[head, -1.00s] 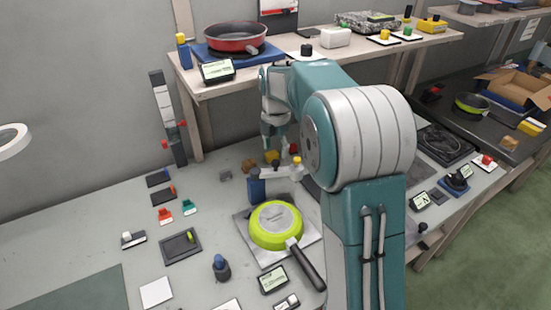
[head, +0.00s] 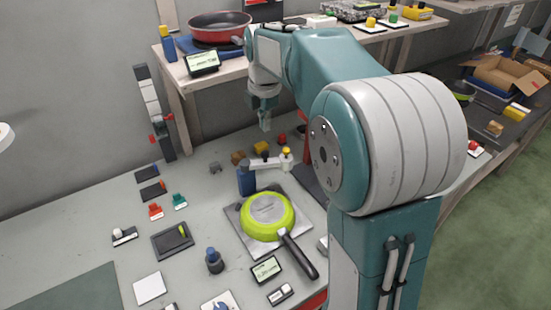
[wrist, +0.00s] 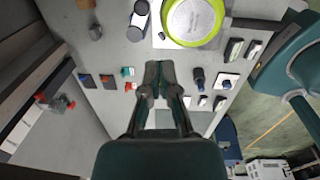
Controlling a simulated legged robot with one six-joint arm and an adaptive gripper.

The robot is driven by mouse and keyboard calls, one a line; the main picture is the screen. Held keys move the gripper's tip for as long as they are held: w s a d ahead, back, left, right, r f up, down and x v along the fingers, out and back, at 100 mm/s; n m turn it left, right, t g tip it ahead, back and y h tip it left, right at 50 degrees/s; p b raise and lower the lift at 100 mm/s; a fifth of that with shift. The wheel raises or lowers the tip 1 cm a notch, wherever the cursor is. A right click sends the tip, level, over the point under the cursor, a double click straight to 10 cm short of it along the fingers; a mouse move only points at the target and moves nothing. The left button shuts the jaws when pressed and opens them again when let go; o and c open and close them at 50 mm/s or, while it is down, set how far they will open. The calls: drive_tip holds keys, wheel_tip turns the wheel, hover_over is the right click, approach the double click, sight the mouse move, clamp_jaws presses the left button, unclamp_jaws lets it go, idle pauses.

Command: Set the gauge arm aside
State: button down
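A raised shelf (head: 215,78) at the back holds a red pan (head: 205,27) and a display (head: 202,63).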

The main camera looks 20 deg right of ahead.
drive_tip(key=s+a+r+m+t, duration=0.2)
drive_tip(key=s+a+m+t, duration=0.1)
drive_tip(key=s+m, duration=1.3)
drive_tip(key=s+f+m+y, duration=0.1)
drive_tip(key=s+f+m, duration=0.3)
drive_tip(key=s+m, duration=0.25)
drive_tip(key=n+t+y, duration=0.9)
drive_tip(key=n+t, duration=0.2)
drive_tip(key=n, duration=1.5)
approach(269, 164)
drive_tip(key=a, duration=0.2)
drive_tip(key=w+a, duration=0.1)
drive_tip(key=a, duration=0.1)
drive_tip(key=shift+w+a+f, duration=0.15)
drive_tip(key=shift+w+a, duration=0.05)
drive_tip(key=w, duration=0.3)
drive_tip(key=shift+w+d, duration=0.2)
drive_tip(key=shift+d, duration=0.05)
drive_tip(key=shift+w+d, duration=0.1)
drive_tip(key=shift+w, duration=0.3)
